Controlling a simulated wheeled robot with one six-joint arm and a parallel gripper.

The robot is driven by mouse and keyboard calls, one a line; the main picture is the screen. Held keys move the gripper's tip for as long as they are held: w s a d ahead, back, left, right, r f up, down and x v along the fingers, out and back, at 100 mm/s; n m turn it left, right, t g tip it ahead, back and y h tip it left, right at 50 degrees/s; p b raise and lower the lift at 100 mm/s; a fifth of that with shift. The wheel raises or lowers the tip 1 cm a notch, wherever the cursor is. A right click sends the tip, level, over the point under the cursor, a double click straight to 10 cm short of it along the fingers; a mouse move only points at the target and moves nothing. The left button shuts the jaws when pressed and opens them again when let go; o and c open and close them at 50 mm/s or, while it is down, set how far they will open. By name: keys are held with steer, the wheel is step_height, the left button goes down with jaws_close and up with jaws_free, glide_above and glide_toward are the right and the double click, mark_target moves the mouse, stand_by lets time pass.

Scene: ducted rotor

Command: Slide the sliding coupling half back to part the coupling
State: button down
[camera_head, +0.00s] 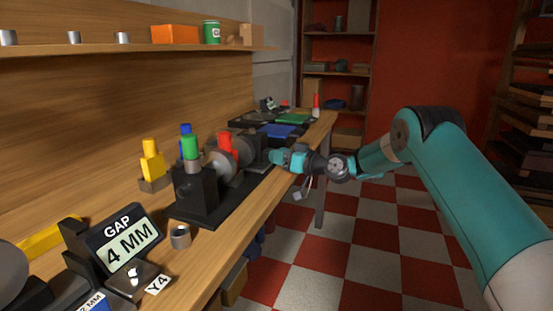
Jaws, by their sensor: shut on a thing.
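The coupling rig stands on a black base (235,196) along the bench edge. It has a black block (196,190) with a green-topped post (190,149), grey round discs (218,163) and a red-topped post (226,145). The farther dark part (252,148), which I take for the sliding coupling half, sits behind the discs. My gripper (272,157) reaches in from the right and is shut at this part's right side. The held spot is small and partly hidden by the fingers.
A grey metal ring (180,237) and a Y4 label (158,284) are at the front. A shelf (140,51) runs above. Open checkered floor (350,245) lies right of the bench.

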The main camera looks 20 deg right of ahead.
steer(key=c, duration=0.7)
jaws_free()
steer(key=shift+w+d, duration=0.2)
steer(key=shift+d, duration=0.45)
steer(key=shift+a, duration=0.4)
steer(key=b+v, duration=0.1)
steer(key=v, duration=1.6)
steer(key=shift+s+d, duration=0.15)
steer(key=shift+s, duration=0.1)
